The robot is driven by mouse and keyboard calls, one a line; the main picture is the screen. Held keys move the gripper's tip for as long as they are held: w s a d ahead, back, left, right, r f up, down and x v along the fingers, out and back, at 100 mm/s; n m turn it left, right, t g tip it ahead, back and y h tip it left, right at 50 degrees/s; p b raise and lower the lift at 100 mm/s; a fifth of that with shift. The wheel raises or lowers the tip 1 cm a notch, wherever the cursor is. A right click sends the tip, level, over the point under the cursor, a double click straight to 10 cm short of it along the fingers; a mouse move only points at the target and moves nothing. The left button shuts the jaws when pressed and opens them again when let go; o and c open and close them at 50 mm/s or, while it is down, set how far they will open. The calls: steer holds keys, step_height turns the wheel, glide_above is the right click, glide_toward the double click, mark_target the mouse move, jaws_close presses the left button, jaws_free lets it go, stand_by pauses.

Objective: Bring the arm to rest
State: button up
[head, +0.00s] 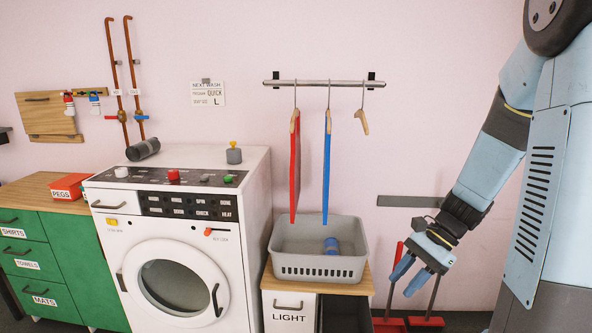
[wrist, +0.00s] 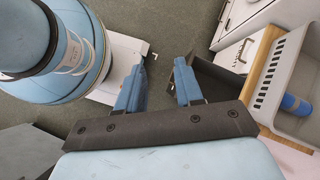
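My arm hangs down at the right of the head view, with my gripper (head: 408,278) at its lower end. The gripper's two blue fingers point down and stand apart, with nothing between them. In the wrist view my gripper (wrist: 158,88) is also open and empty, with grey floor (wrist: 165,30) showing between and beyond the fingers. The gripper is to the right of the grey basket (head: 320,262) and its cabinet, apart from both in the wrist view.
A white washing machine (head: 180,258) stands left of the basket. A blue roll (head: 331,246) lies in the basket. Red and blue hangings hang from a wall rail (head: 325,84). Red-handled tools (head: 431,300) stand behind my gripper. Green drawers (head: 40,262) are far left.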

steer(key=s+r+n+t+h, duration=0.3)
steer(key=s+r+n, duration=0.2)
steer(key=r, duration=0.4)
steer(key=s+a+r+n+t+h, duration=0.1)
steer(key=s+r+n+t+h, duration=0.3)
steer(key=r+n, duration=0.3)
step_height(320, 180, up, 4)
steer(key=shift+s+f+t, duration=0.2)
steer(key=shift+s+t, duration=0.1)
steer(key=shift+s, duration=0.3)
stand_by(0.4)
